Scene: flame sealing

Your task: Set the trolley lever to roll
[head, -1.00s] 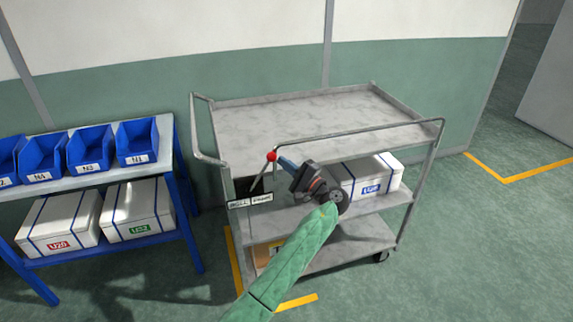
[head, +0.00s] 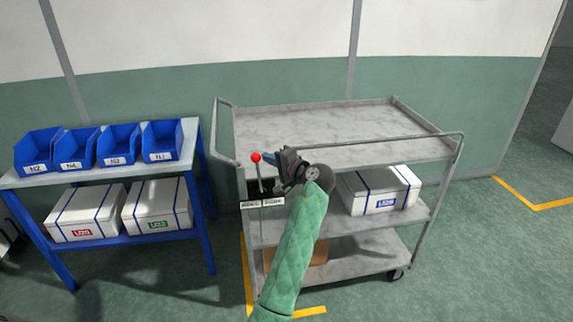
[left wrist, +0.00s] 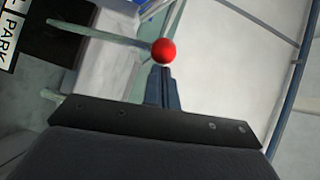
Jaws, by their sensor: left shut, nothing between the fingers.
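The trolley (head: 340,138) is a grey metal cart with a red-ball lever (head: 256,158) on its left end. The lever stands close to upright, leaning slightly left, above two small label plates (head: 262,203). In the left wrist view the right-hand plate reads PARK (left wrist: 9,42); the left one is too small to read surely in the head view. My left gripper (head: 270,158) is shut and empty, its fingertips just right of the red ball. In the left wrist view the ball (left wrist: 163,50) is right at the fingertips (left wrist: 164,75); I cannot tell whether they touch.
A blue-framed table (head: 110,176) with several blue bins (head: 118,143) stands left. White boxes (head: 158,208) sit on its lower shelf. Another white box (head: 380,190) and a brown box (head: 312,252) sit on the trolley's shelves. A wall stands behind; the floor in front is clear.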

